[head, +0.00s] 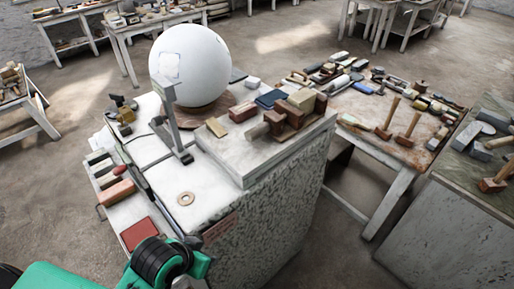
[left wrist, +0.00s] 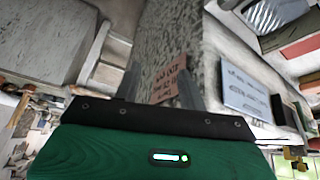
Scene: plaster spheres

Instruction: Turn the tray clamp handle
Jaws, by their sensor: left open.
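My right gripper is not in view.
A large white sphere (head: 190,62) stands on the worktop behind a grey upright post (head: 174,118). Wooden blocks (head: 286,118) lie on a raised slab (head: 252,152). A tool table (head: 385,150) stands right. Open floor lies to the left.

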